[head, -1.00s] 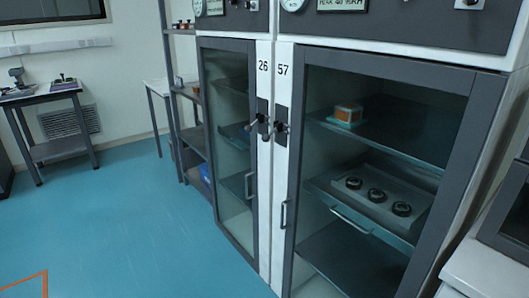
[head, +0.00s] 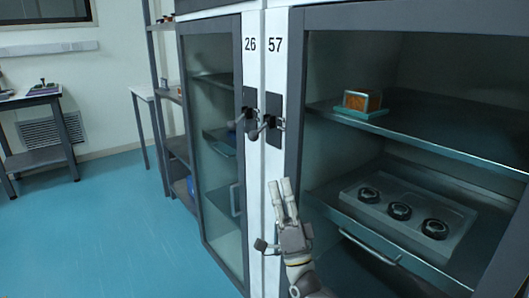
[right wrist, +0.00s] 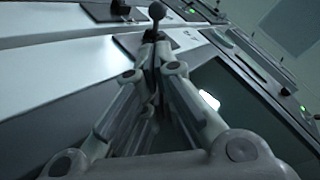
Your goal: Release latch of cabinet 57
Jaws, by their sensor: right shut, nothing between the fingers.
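Cabinet 57 (head: 294,80) stands on the right, with its number on the white post. Its latch (head: 274,122) is a dark plate with a small lever ending in a ball, at the upper left edge of the door. In the right wrist view the ball-ended latch lever (right wrist: 157,12) stands just beyond the fingertips. My right gripper (head: 284,188) is shut and empty, pointing up, below the latch and apart from it in the head view. Its fingers (right wrist: 152,60) come together in the right wrist view. The gripper hides the door handle of cabinet 57. My left gripper is not in view.
Cabinet 26 (head: 216,60) is directly left, with its own latch (head: 250,112) close beside. Inside cabinet 57 are an orange box (head: 362,100) and a tray (head: 350,192) with three black round pieces. Blue floor (head: 110,220) is clear at left.

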